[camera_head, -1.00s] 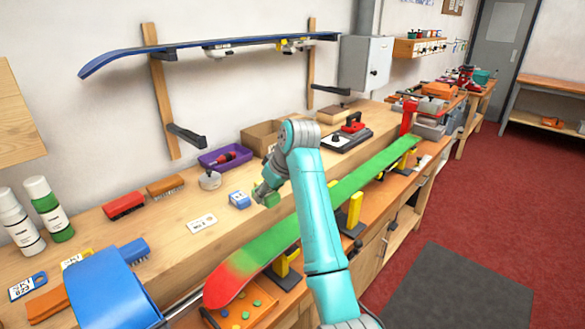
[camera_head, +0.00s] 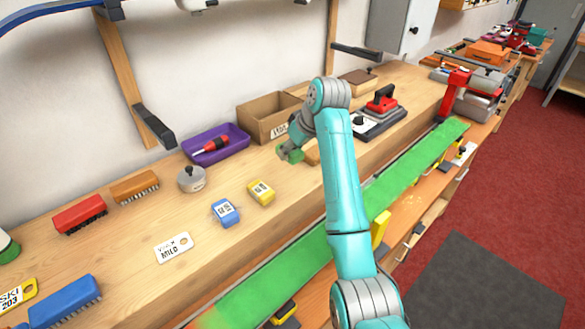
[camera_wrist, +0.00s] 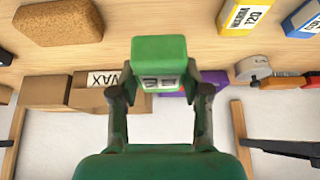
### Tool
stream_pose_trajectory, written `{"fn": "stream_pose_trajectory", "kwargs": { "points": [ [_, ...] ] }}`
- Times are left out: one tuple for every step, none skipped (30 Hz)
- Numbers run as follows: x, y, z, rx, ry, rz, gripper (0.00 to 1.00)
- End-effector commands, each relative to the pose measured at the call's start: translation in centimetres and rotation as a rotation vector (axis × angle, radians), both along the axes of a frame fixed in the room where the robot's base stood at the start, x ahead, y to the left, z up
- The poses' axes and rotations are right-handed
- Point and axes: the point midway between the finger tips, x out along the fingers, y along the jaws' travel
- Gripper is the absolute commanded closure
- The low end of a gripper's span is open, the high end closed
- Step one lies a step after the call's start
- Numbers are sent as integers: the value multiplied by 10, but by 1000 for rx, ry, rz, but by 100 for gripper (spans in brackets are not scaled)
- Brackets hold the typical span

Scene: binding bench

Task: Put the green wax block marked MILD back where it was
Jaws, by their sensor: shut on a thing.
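My gripper (camera_head: 285,156) is shut on the green wax block (camera_head: 296,154), holding it over the bench top in front of the cardboard box. In the wrist view my gripper's fingers (camera_wrist: 160,95) press the sides of the green block (camera_wrist: 159,50). Its white label shows, but I cannot read it clearly. A white tag marked WAX MILD (camera_head: 174,248) lies on the bench, front left of the gripper. The yellow block (camera_head: 261,192) and blue block (camera_head: 225,212) lie between tag and gripper.
The cardboard box (camera_wrist: 45,91) has a WAX label. A purple tray (camera_head: 216,146) with a red-handled tool is left of it. A cork block (camera_wrist: 58,22) lies near the gripper. The green ski or board (camera_head: 410,165) runs along the front. Bench wood around the tag is clear.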

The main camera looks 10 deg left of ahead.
Motion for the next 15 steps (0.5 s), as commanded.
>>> {"fn": "stream_pose_trajectory", "kwargs": {
  "points": [
    [-1,0,-11,-1,4,-1,85],
    [-1,0,-16,-1,4,-1,85],
    [-1,0,-24,-1,4,-1,85],
    [-1,0,-29,-1,3,-1,85],
    [-1,0,-33,0,3,-1,85],
    [0,0,-37,0,3,-1,85],
    [0,0,-40,0,2,-1,85],
    [0,0,-42,0,1,-1,85],
    [0,0,-44,0,0,-1,85],
    [0,0,-46,0,0,-1,85],
    [0,0,-49,0,0,-1,85],
    [0,0,-54,0,2,0,85],
    [0,0,-58,-1,2,0,85],
    [-1,0,-63,-1,2,0,85],
    [0,0,-68,0,2,0,85]
  ]
}}
